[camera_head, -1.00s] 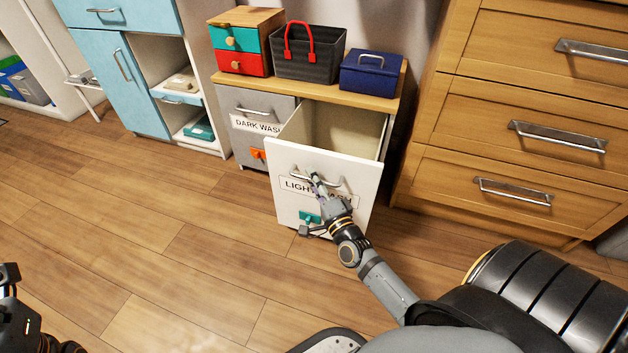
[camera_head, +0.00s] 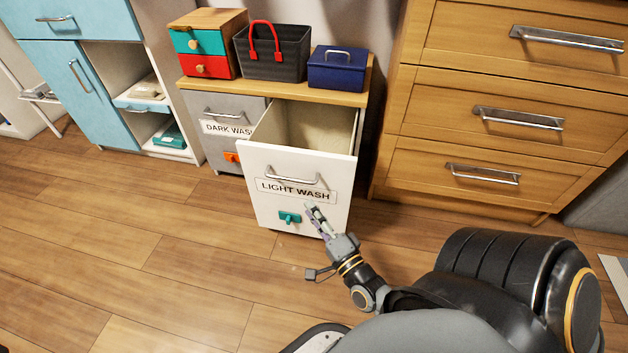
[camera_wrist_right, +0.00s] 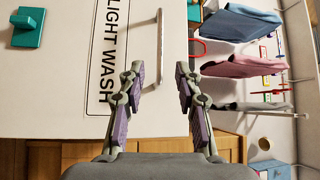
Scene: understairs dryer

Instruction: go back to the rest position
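The white LIGHT WASH drawer (camera_head: 262,215) stands pulled open, with its inside visible from above. Its metal handle (camera_head: 292,178) is free, and a green clip (camera_head: 289,218) sits low on its front. My right gripper (camera_head: 312,208) is in front of the drawer's lower right part, below the handle in the picture. In the right wrist view my right gripper (camera_wrist_right: 160,88) is open and empty. The drawer handle (camera_wrist_right: 160,45) shows beyond the fingertips, apart from them. My left gripper is not in view.
The grey DARK WASH drawer (camera_head: 205,103) is closed beside it. A small drawer box (camera_head: 207,42), a dark basket (camera_head: 275,58) and a blue box (camera_head: 337,70) stand on top. A wooden dresser (camera_head: 420,160) stands right. Open floor (camera_head: 130,250) lies left.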

